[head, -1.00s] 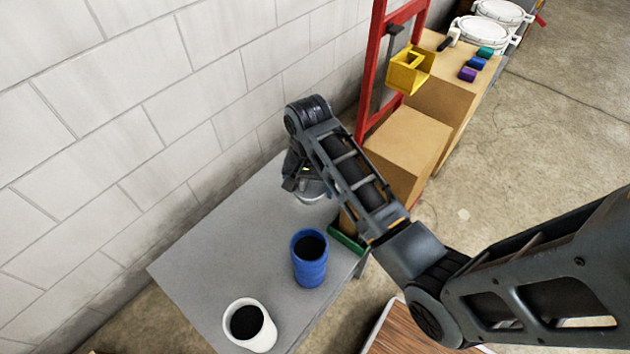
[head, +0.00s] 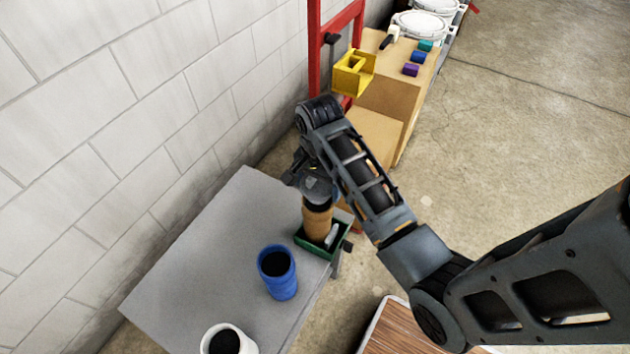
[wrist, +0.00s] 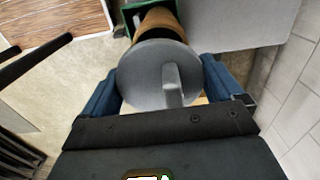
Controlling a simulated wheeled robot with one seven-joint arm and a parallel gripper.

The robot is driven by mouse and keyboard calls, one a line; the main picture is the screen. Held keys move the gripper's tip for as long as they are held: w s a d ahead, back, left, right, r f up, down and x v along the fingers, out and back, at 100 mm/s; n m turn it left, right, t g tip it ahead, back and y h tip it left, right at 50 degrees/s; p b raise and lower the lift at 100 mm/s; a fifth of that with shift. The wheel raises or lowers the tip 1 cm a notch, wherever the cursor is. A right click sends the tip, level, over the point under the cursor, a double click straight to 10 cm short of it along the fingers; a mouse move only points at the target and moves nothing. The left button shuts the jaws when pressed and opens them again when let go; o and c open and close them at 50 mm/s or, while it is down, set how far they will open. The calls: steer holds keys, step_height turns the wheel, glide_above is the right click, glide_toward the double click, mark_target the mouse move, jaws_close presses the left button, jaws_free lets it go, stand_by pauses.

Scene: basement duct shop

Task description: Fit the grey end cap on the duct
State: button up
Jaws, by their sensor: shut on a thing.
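A grey round end cap (wrist: 160,75) with a raised tab is held between the blue pads of my gripper (wrist: 160,88). The cap (head: 318,184) also shows under my gripper (head: 308,170) in the head view. A tan, upright duct-like cylinder (head: 317,222) with a dark open top stands in a green tray (head: 340,247) at the table's right edge. The cap is over or close above this cylinder's top; part of the dark opening shows below it. I cannot tell whether they touch. In the wrist view the cylinder (wrist: 160,20) is partly hidden behind the cap.
A blue open cylinder (head: 279,284) and a white one (head: 240,335) stand on the grey table (head: 200,255). A small whitish item lies in the green tray. Cardboard-coloured boxes, a yellow holder (head: 352,72) and a red frame (head: 314,50) stand beyond. A block wall borders the left.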

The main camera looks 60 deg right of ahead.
mark_target(318, 184)
steer(key=shift+f, duration=2.25)
steer(key=shift+f+b, duration=0.3)
steer(key=shift+f, duration=0.35)
steer(key=o, duration=0.7)
steer(key=shift+r+p, duration=0.3)
steer(key=shift+r, duration=5.25)
